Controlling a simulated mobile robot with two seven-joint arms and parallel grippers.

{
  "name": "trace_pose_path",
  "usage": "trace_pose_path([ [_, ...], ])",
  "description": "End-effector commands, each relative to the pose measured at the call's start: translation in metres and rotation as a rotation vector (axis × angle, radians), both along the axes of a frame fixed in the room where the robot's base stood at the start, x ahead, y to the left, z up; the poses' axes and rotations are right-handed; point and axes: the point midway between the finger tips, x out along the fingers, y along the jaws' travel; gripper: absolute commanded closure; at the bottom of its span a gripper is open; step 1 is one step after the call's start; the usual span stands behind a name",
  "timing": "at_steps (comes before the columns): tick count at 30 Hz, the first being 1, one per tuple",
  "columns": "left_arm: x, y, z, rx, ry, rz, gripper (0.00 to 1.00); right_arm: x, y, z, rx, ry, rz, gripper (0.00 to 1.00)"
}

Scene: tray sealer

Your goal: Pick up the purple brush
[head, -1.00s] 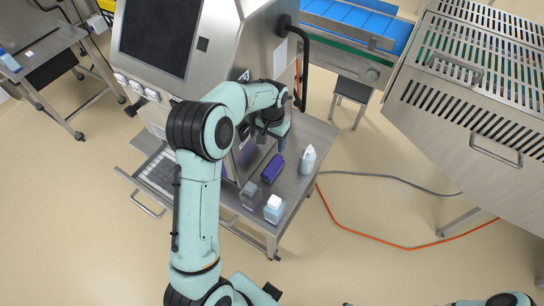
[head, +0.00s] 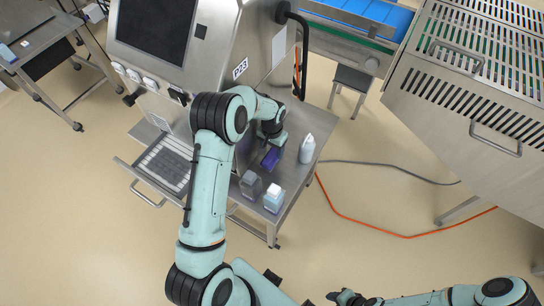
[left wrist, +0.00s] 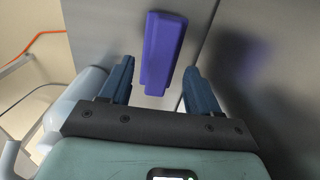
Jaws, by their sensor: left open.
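The purple brush (head: 270,158) lies on the small steel table beside the machine. In the left wrist view it shows as a purple block (left wrist: 163,50) just ahead of my fingers, in line with the gap between them. My left gripper (left wrist: 159,70) is open and empty, with one finger to each side of the brush's near end. In the head view my left gripper (head: 268,141) is right by the brush, and the wrist partly hides its fingers. My right gripper (head: 342,298) is at the bottom edge, far from the table, too small to read.
On the steel table (head: 319,122), a white bottle (head: 307,148) stands right of the brush. A grey container (head: 250,184) and a white-and-blue container (head: 273,200) stand nearer the front. The machine's steel side (head: 266,62) rises close by. An orange cable (head: 366,227) crosses the floor.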

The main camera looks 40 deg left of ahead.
Motion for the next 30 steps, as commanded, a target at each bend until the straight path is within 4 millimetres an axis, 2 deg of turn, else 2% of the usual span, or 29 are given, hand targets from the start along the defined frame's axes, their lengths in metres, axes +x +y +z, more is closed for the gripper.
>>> trace_pose_path([
  [5,0.0,0.001,-0.019,0.001,-0.001,0.001,0.38,0.002,0.0,0.002,0.0,-0.002,0.0,0.61],
  [12,0.001,0.001,-0.021,0.001,-0.002,0.0,0.38,0.002,0.0,0.002,0.0,-0.002,0.0,0.61],
  [13,0.001,0.001,-0.021,0.001,-0.002,0.0,0.42,0.002,0.0,0.002,0.0,-0.002,0.0,0.61],
  [14,0.001,0.001,-0.021,0.001,-0.002,0.0,0.51,0.002,0.0,0.002,0.0,-0.002,0.0,0.61],
  [18,0.001,0.001,-0.021,0.001,-0.002,0.0,0.97,0.002,0.0,0.002,0.0,-0.002,0.0,0.61],
  [19,0.001,0.001,-0.021,0.001,-0.002,0.0,1.0,0.002,0.0,0.002,0.0,-0.002,0.0,0.61],
  [30,0.001,-0.001,-0.018,0.001,-0.004,-0.001,1.0,0.0,0.0,-0.001,0.0,0.0,0.0,0.61],
])
